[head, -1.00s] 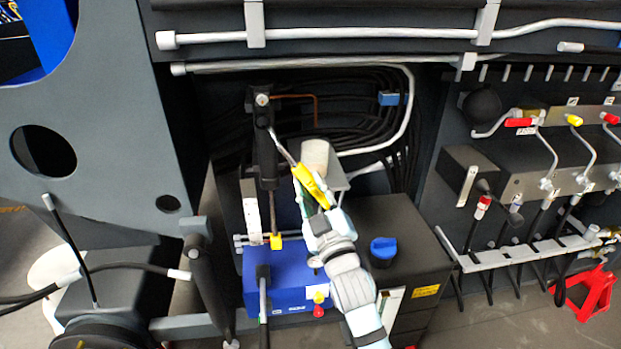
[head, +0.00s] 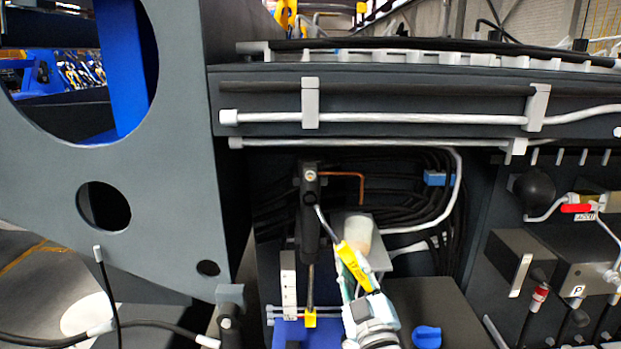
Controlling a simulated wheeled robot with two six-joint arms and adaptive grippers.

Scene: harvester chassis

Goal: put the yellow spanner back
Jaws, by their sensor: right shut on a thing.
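The yellow spanner (head: 355,267) has a yellow handle and a silver shank that runs up and left to the black upright cylinder (head: 310,215). Its silver end overlaps the cylinder in the picture; I cannot tell if they touch. My right gripper (head: 353,275) is shut on the yellow handle and holds the spanner tilted, in front of the recess. The gripper fingers hide part of the handle. My left gripper is not in view.
A pale round-topped canister (head: 358,236) stands just behind the spanner. A dark box with a blue cap (head: 427,337) is at lower right. Silver pipes (head: 375,117) cross above the recess. A grey panel with round holes (head: 165,190) fills the left. Valves (head: 578,208) are at right.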

